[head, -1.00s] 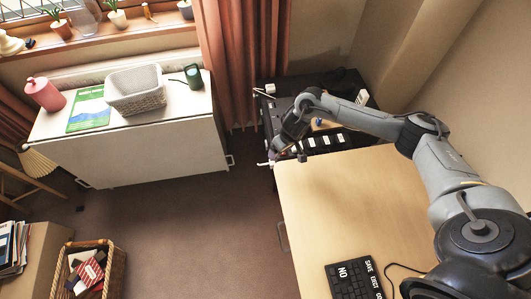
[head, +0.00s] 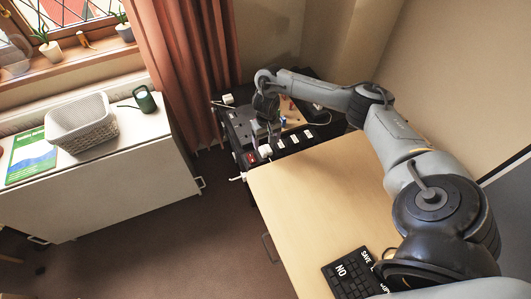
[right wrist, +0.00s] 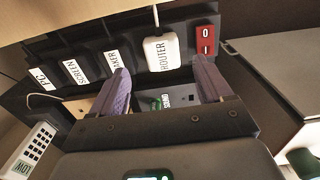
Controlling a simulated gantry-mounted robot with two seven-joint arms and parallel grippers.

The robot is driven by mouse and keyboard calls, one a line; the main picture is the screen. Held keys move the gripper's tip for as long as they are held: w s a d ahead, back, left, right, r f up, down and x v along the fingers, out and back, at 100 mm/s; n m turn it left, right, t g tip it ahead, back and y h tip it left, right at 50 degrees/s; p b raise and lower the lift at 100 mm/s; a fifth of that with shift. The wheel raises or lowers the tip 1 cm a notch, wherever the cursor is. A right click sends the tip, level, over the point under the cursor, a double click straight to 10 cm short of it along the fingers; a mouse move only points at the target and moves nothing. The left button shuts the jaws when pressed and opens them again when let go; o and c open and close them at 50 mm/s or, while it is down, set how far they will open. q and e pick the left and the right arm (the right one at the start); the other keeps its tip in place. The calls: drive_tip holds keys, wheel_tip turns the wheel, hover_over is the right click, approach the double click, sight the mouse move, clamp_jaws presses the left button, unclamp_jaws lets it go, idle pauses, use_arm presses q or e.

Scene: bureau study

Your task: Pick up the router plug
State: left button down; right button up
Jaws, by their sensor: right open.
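The router plug (right wrist: 161,52) is a white block labelled ROUTER, seated in a dark power strip (right wrist: 90,58) with a white cord rising from it. In the head view the white plug (head: 265,151) shows at the near edge of the dark unit. My right gripper (right wrist: 160,85) is open, with its purple fingers spread on either side of the plug's line in the right wrist view. The plug lies just beyond the fingertips; I see no contact. In the head view my right gripper (head: 259,140) points down beside the plug. My left gripper is not in view.
A red switch (right wrist: 205,41) sits right of the plug. Labelled sockets, SCREEN (right wrist: 76,71) and PC (right wrist: 41,77), lie to its left. The wooden desk (head: 310,190) with a black keyboard (head: 350,275) adjoins the strip. A white cabinet (head: 110,180) stands left across open floor.

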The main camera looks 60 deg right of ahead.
sight(266, 148)
drive_tip(key=f, duration=0.1)
drive_tip(key=f+b, duration=0.1)
drive_tip(key=f, duration=0.1)
drive_tip(key=shift+a+f+b, duration=0.15)
drive_tip(key=shift+a+b, duration=0.1)
drive_tip(key=shift+b, duration=0.15)
drive_tip(key=shift+s+d+f, duration=0.15)
drive_tip(key=shift+f, duration=0.45)
drive_tip(key=shift+s+d+f, duration=0.1)
drive_tip(key=shift+s+f, duration=0.05)
drive_tip(key=shift+f, duration=0.4)
drive_tip(key=shift+w+f, duration=0.1)
drive_tip(key=shift+d+b, duration=0.15)
drive_tip(key=shift+b, duration=0.15)
drive_tip(key=c, duration=1)
drive_tip(key=shift+w+a+f, duration=0.1)
drive_tip(key=shift+w+a, duration=0.2)
drive_tip(key=shift+c, duration=0.3)
drive_tip(key=shift+r, duration=0.2)
